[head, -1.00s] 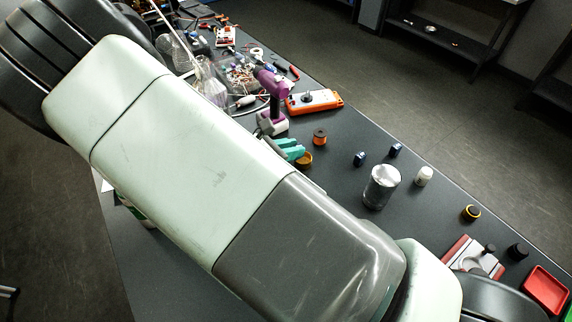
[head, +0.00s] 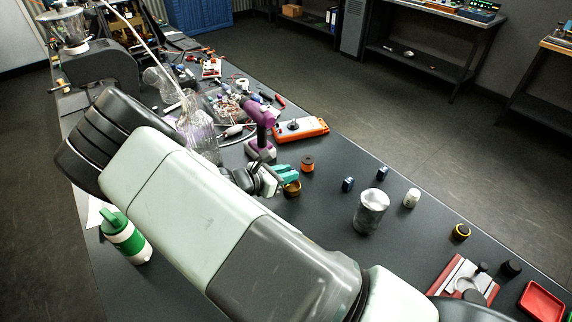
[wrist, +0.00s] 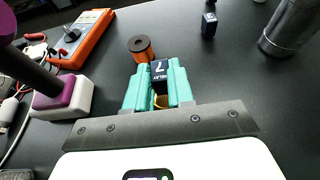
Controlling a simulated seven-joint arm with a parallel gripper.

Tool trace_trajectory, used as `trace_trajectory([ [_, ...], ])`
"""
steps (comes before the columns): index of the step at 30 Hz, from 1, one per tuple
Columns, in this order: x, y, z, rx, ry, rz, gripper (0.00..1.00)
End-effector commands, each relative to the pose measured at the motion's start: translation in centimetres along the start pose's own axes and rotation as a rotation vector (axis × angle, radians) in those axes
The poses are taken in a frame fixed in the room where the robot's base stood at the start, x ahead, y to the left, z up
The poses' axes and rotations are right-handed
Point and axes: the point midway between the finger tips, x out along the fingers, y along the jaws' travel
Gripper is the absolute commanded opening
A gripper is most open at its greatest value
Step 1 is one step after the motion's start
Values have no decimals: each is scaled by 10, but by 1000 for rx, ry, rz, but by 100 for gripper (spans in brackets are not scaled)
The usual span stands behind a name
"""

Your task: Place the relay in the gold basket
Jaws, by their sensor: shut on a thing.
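My gripper (wrist: 160,66) has teal fingers, shut on a small black relay (wrist: 160,77) with white lettering in the wrist view. The gold basket (wrist: 160,101) shows only as a gold patch between the fingers, behind the relay; most of it is hidden. In the head view the gold basket (head: 293,188) is a small round gold cup on the table, and the teal fingers of my gripper (head: 283,172) are over its far side. The relay is not clear there. I cannot tell its height above the basket.
An orange spool (head: 307,164) stands just beyond the basket. Two dark blue parts (head: 348,184) (head: 382,173), a metal can (head: 370,212) and a white bottle (head: 411,198) stand to the right. A purple drill (head: 262,135) and an orange multimeter (head: 300,129) are behind. Dark table is clear between them.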

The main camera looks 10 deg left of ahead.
Motion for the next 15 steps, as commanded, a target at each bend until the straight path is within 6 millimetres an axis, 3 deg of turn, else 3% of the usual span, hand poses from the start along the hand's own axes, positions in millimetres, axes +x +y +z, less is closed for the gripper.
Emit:
trace_trajectory([
  [6,9,0,-22,-1,0,0,0],
  [15,14,0,-34,1,0,0,0],
])
